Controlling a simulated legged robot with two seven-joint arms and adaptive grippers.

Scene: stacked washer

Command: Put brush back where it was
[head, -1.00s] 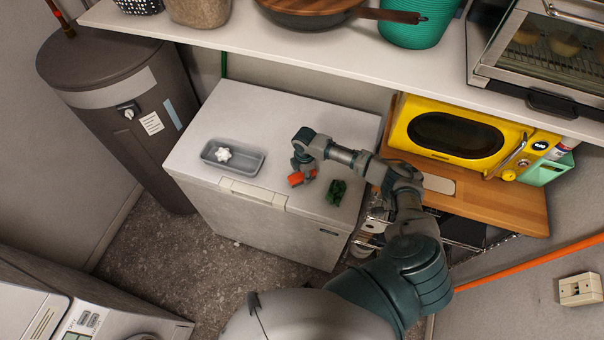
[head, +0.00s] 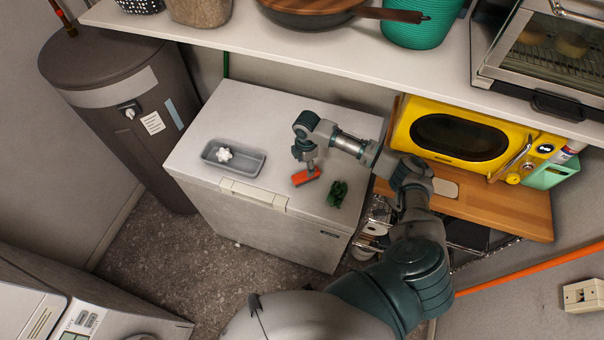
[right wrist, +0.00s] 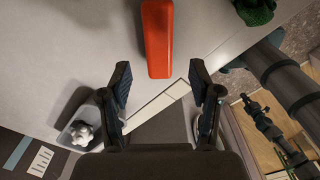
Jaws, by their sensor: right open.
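A red-orange oblong object (head: 306,177) lies on the white chest freezer's lid, near its front edge; I cannot tell whether it is the brush. It also shows in the right wrist view (right wrist: 157,40), just beyond the fingertips. My right gripper (head: 310,164) is over it in the head view. In the right wrist view my right gripper (right wrist: 160,75) is open, with nothing between its fingers. A grey tray (head: 250,166) with a white lumpy item (head: 224,154) in it sits to the left. A dark green object (head: 338,193) lies to the right. My left gripper is not in view.
The freezer lid (head: 255,110) is mostly bare behind the tray. A shelf (head: 350,55) with a pan (head: 310,18) runs above the back. A yellow microwave (head: 455,135) stands on a wooden surface at right. A dark tank (head: 125,110) stands at left.

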